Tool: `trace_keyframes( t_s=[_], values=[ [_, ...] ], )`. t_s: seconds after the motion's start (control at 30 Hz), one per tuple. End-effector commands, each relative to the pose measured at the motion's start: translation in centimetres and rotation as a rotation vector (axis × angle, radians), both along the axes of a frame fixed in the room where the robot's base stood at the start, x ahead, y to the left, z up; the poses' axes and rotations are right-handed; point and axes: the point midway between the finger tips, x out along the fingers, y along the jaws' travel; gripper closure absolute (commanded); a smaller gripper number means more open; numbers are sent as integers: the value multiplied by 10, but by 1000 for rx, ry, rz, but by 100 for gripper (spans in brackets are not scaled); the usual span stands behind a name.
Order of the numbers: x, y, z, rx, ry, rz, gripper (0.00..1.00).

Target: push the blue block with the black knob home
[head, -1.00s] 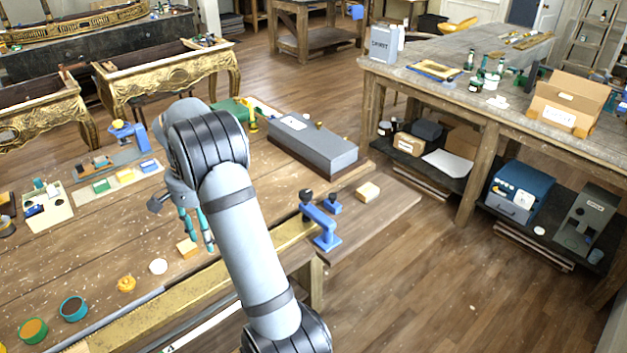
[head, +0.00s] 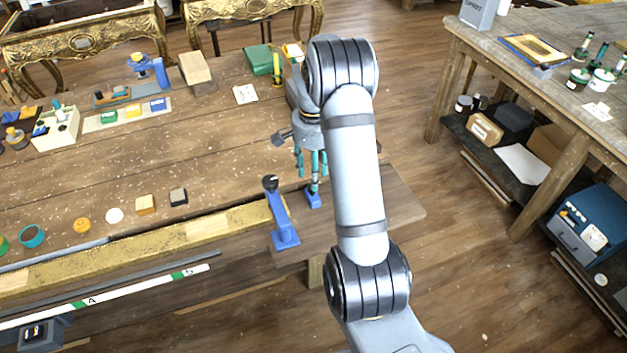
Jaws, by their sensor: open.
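The small blue block (head: 313,199) sits near the right end of the bench's front edge, just right of a taller blue clamp (head: 284,228) that has its own black knob (head: 270,183). My gripper (head: 309,176) points down with teal fingers apart, right above the small block and empty. One fingertip overlaps the block's top in the head view. I cannot tell whether it touches. The block's black knob is not clear behind the fingers. My forearm covers the bench just right of the block.
The workbench (head: 200,140) holds a wood block (head: 145,204), a dark-topped block (head: 178,196) and a white disc (head: 114,215) left of the clamp. A gilt rail (head: 200,229) runs along the front. A green box (head: 258,60) stands at the back. The bench middle is clear.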

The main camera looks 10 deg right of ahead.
Motion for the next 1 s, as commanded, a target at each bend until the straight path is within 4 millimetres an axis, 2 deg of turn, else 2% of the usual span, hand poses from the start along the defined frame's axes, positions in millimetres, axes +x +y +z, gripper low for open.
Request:
trace_keyframes(
  t_s=[0.1, 0.3, 0.63, 1.0],
  values=[
    [-1, 0, -18, 0, 4, -1, 58],
    [-1, 0, -37, 0, 2, -1, 58],
    [0, 0, -40, 0, -1, -1, 59],
    [0, 0, -40, -1, -1, -1, 81]
  ],
)
